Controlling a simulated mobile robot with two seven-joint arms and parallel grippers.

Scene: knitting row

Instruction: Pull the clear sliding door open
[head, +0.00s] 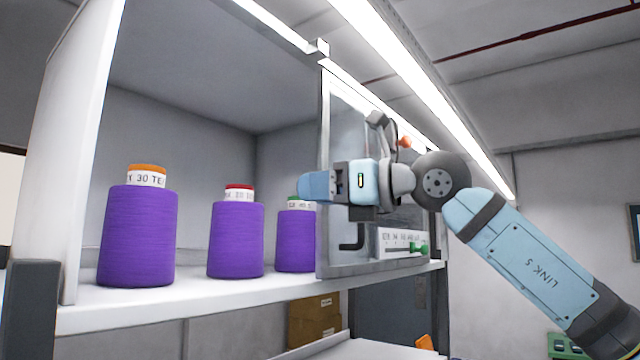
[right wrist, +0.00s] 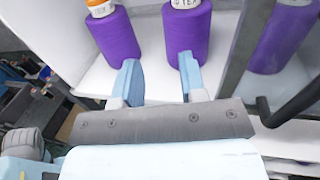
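The clear sliding door (head: 345,130) has a grey frame and covers the right part of a white cabinet. The left part of the cabinet front is open. A black bar handle (head: 352,242) sits low near the door's left edge; it also shows in the right wrist view (right wrist: 292,103). My right gripper (head: 312,187) is in front of the door's left frame edge, above the handle and apart from it. In the right wrist view its two blue fingers (right wrist: 158,76) are spread with nothing between them. The handle is to their right. My left gripper is not in view.
Purple thread cones (head: 137,235) stand in a row on the white shelf (head: 190,302), behind the opening. A scale strip with a green knob (head: 419,249) is at the door's lower right. A cardboard box (head: 314,318) lies below the shelf. A bright lamp strip runs overhead.

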